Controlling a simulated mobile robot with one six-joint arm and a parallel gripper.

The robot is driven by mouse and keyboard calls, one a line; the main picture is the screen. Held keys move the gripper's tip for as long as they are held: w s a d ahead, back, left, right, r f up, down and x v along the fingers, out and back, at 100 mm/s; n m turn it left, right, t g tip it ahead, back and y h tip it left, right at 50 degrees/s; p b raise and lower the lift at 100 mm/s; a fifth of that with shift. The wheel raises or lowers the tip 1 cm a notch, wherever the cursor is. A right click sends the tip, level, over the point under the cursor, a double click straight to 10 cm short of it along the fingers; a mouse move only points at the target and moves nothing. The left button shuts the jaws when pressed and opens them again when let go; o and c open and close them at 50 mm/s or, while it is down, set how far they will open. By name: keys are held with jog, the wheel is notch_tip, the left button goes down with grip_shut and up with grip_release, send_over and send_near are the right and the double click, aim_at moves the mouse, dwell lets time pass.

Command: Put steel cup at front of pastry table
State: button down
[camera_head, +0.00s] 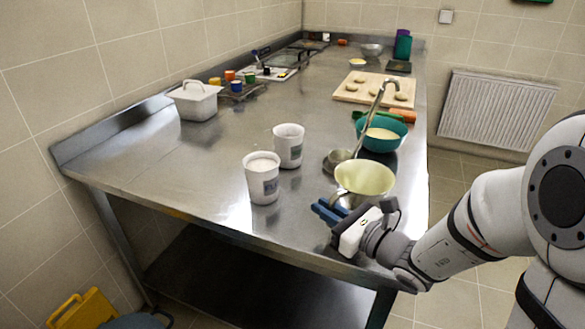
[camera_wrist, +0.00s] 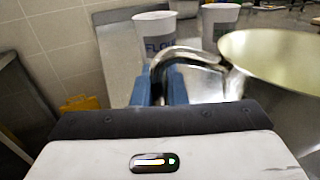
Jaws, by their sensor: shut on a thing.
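The steel cup (camera_head: 365,179) is a wide round vessel with a pale yellow inside and a shiny metal outside, at the near right of the steel pastry table (camera_head: 215,190). In the wrist view the cup (camera_wrist: 275,55) fills the right side, upright or nearly so. Its bent metal handle (camera_wrist: 182,54) runs between the blue fingers. My gripper (camera_head: 328,210) is shut on this handle, low over the table's near right corner; the fingers also show in the wrist view (camera_wrist: 158,88). The cup's base is hidden, so I cannot tell whether it touches the table.
Two white tubs (camera_head: 262,178) (camera_head: 289,146) stand left of the cup. A ladle (camera_head: 340,158) and a teal bowl (camera_head: 382,134) are just behind it. A board with dough (camera_head: 360,88) lies farther back. The near left tabletop is clear.

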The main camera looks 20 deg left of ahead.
send_near(275, 183)
jog(key=a, duration=0.1)
jog(key=w+a+r, duration=0.1)
jog(key=a, duration=0.1)
jog(key=shift+w+a+r, duration=0.2)
jog(key=shift+w+r, duration=0.1)
jog(key=shift+w, duration=0.05)
jog(key=x, duration=0.3)
jog(key=shift+f, duration=0.7)
jog(key=shift+d, duration=0.1)
jog(key=shift+f, duration=0.15)
jog(key=shift+f+b, duration=0.15)
jog(key=shift+b, duration=0.2)
jog(key=c, duration=1.5)
grip_release()
jog(key=shift+o, duration=0.2)
